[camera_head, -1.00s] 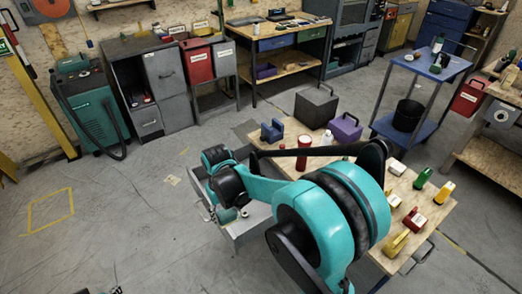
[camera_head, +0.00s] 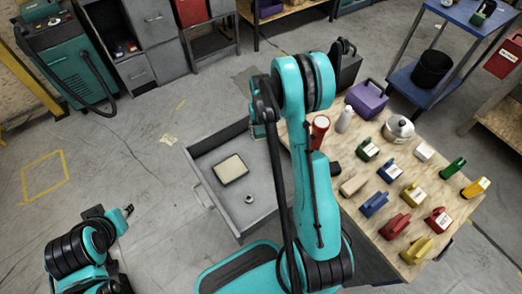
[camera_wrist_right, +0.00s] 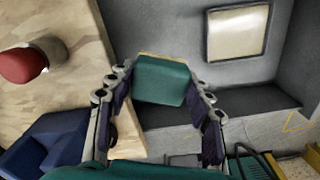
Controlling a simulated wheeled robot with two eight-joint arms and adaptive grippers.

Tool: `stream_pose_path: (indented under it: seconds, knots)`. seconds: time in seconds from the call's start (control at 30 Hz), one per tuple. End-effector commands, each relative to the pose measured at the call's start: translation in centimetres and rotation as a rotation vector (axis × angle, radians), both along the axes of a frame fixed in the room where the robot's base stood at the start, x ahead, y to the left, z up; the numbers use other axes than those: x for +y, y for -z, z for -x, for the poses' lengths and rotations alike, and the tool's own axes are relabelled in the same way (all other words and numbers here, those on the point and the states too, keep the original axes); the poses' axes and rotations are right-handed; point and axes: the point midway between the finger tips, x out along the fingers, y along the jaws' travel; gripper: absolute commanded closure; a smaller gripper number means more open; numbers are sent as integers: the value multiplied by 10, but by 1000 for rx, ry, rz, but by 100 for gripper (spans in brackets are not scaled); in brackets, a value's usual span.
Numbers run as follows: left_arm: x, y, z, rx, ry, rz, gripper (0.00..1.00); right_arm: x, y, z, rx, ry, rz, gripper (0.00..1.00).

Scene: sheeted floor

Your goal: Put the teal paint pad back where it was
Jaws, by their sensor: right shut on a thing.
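The teal paint pad (camera_wrist_right: 164,82) is a teal block with a thin yellowish edge, held between the fingers of my right gripper (camera_wrist_right: 161,77) in the right wrist view. It shows in front of the grey drawer's wall, near the table's edge; its exact height is unclear. In the head view my right arm largely hides the right gripper. The open grey drawer (camera_head: 217,222) holds a cream-topped pad (camera_head: 231,168), also in the wrist view (camera_wrist_right: 236,32), and a small round metal piece (camera_head: 249,199). My left gripper (camera_head: 127,210) is small at lower left, its fingers unclear.
The wooden table (camera_head: 440,185) stands right of the drawer. It carries a red can (camera_head: 319,128), a white bottle (camera_head: 344,119), a purple box (camera_head: 367,98), a metal pot (camera_head: 398,128) and several coloured handled pads.

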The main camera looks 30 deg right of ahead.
Motion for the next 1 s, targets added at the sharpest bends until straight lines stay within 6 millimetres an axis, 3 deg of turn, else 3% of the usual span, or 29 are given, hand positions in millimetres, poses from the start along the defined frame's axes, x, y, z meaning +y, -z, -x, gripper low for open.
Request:
stream_pose_path:
  seconds: [0.03,0.1,0.3,0.53,0.8,1.0]
  knots:
    - [0,11,0,0,0,0,68,0,21,0,0,0,0,72]
    - [0,18,0,0,0,0,68,0,41,0,0,0,0,72]
    - [0,31,0,0,0,0,68,0,79,0,0,-1,0,72]
    - [0,36,0,0,0,0,68,0,94,0,0,-1,0,72]
    - [0,51,0,0,0,0,68,0,132,0,0,-1,0,72]
    - [0,49,0,0,0,0,68,0,131,0,0,-1,0,72]
